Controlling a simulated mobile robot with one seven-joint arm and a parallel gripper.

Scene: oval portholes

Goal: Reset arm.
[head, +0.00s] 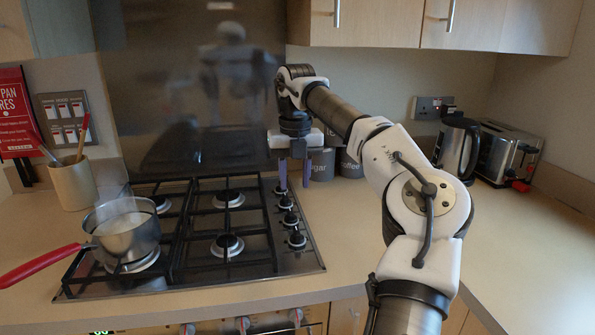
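My gripper (294,174) hangs from my bent arm, pointing down, above the back right part of the gas hob (210,279). Its two dark fingers are apart with a gap between them, and I see nothing held there. The gripper is in front of the canisters in the picture. My arm reaches in from the lower right, and its links cover part of the right counter and the back wall.
A saucepan (127,236) with a red handle stands on the hob's left side. A utensil pot (73,184) stands behind it. Canisters (349,164), a kettle (456,147) and a toaster (508,155) stand along the back. Cupboards (379,22) hang above. The right counter (540,250) is clear.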

